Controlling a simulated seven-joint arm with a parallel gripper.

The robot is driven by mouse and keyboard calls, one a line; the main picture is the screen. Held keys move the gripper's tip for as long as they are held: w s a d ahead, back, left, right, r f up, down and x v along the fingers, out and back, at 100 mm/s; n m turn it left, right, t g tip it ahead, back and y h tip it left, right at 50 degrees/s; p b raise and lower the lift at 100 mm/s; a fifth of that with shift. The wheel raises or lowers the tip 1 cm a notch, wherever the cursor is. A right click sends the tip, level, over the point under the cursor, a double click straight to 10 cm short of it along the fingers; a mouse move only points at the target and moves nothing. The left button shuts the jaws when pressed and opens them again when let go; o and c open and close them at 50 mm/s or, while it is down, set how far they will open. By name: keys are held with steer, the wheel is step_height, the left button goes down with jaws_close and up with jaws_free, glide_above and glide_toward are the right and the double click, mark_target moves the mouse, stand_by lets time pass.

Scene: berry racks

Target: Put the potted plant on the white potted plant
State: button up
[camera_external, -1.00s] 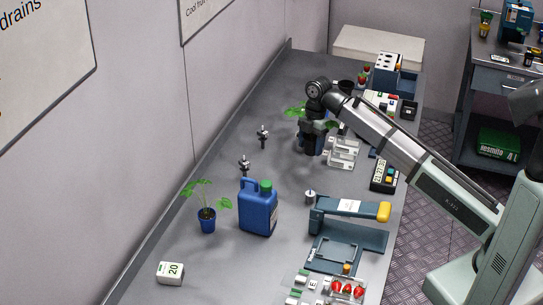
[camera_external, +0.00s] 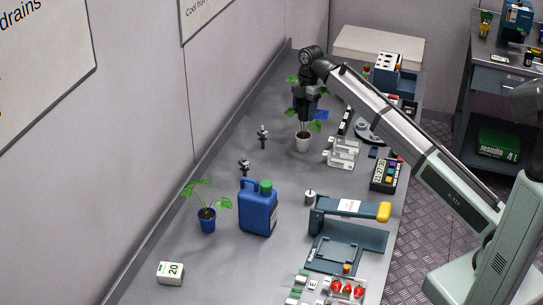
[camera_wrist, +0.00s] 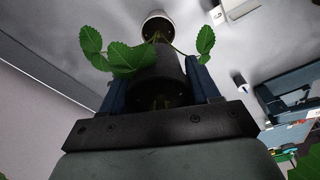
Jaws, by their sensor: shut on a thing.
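My gripper (camera_external: 307,104) is shut on a dark pot, the potted plant (camera_wrist: 158,76), which sits between its blue fingers in the wrist view. The white potted plant (camera_external: 303,144) stands on the bench below my gripper, and its white pot (camera_wrist: 157,24) shows beyond the held pot in the wrist view. Green leaves lie between the two pots there and hide part of the white pot. The held pot is above the white potted plant and looks apart from its pot; whether it touches the leaves I cannot tell.
A plant in a blue pot (camera_external: 207,222) and a blue jug (camera_external: 258,212) stand nearer the camera. White racks (camera_external: 343,152) are right of the white pot, with a grey round device (camera_external: 370,132) behind. Two small black stands (camera_external: 263,137) are to the left.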

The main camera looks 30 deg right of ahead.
mark_target(306, 102)
steer(key=shift+f, duration=3.4)
steer(key=shift+f, duration=0.15)
steer(key=o, duration=1.1)
steer(key=r, duration=0.4)
steer(key=d+r, duration=0.1)
steer(key=r, duration=0.7)
steer(key=shift+w+d+r, duration=0.15)
steer(key=shift+w, duration=0.1)
